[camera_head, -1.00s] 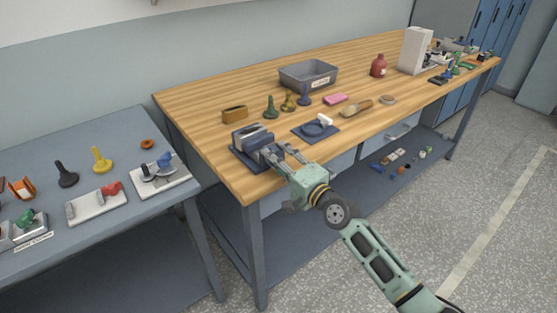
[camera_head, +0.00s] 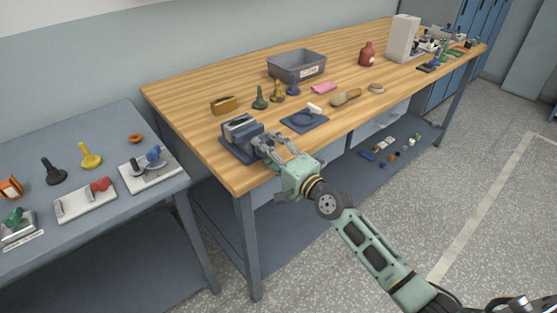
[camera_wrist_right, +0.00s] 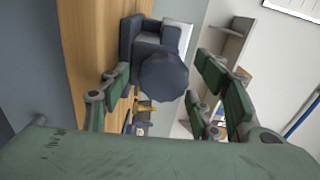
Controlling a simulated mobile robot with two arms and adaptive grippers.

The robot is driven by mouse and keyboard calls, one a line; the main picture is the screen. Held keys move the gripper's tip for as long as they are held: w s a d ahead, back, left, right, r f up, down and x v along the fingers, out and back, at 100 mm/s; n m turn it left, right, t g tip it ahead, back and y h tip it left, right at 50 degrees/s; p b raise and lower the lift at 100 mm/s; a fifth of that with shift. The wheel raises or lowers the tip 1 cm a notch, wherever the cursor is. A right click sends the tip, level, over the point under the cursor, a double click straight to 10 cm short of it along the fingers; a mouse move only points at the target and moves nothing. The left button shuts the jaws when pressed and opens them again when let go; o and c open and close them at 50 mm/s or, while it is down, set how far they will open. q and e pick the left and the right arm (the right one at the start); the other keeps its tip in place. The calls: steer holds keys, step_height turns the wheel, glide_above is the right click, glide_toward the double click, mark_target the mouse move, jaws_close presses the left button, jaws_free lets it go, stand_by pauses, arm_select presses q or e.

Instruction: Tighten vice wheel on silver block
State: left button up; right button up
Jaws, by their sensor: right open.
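A dark blue vice (camera_head: 232,147) sits at the near left corner of the wooden bench. A silver block (camera_head: 237,125) is between its jaws. In the right wrist view the vice's dark faceted wheel (camera_wrist_right: 163,78) faces the camera, with the vice body (camera_wrist_right: 128,38) behind it. My right gripper (camera_head: 278,145) is at the wheel side of the vice. Its green fingers are open, and in the wrist view they stand on either side of the wheel, with visible gaps. Contact cannot be told. The fingers partly hide the wheel in the head view. My left gripper is not in view.
A blue plate with a ring and white-handled piece (camera_head: 305,119) lies right of the vice. A brown block (camera_head: 227,106), several pawn-shaped pieces and a grey bin (camera_head: 297,66) are behind. A lower grey table (camera_head: 105,140) with fixtures stands left. Floor in front is clear.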

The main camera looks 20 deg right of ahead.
steer(key=v, duration=1.1)
steer(key=shift+s, duration=0.35)
steer(key=w+a+n, duration=0.1)
steer(key=w+n, duration=0.2)
steer(key=n, duration=0.3)
steer(key=w+a+n, duration=0.1)
steer(key=w+n, duration=0.3)
steer(key=n, duration=0.2)
steer(key=w+a+n, duration=0.1)
steer(key=w+n, duration=0.3)
steer(key=n, duration=0.2)
steer(key=shift+w+a+r+b, duration=0.1)
steer(key=shift+a+r+b, duration=0.05)
steer(key=shift+r+b, duration=0.25)
steer(key=shift+c, duration=0.2)
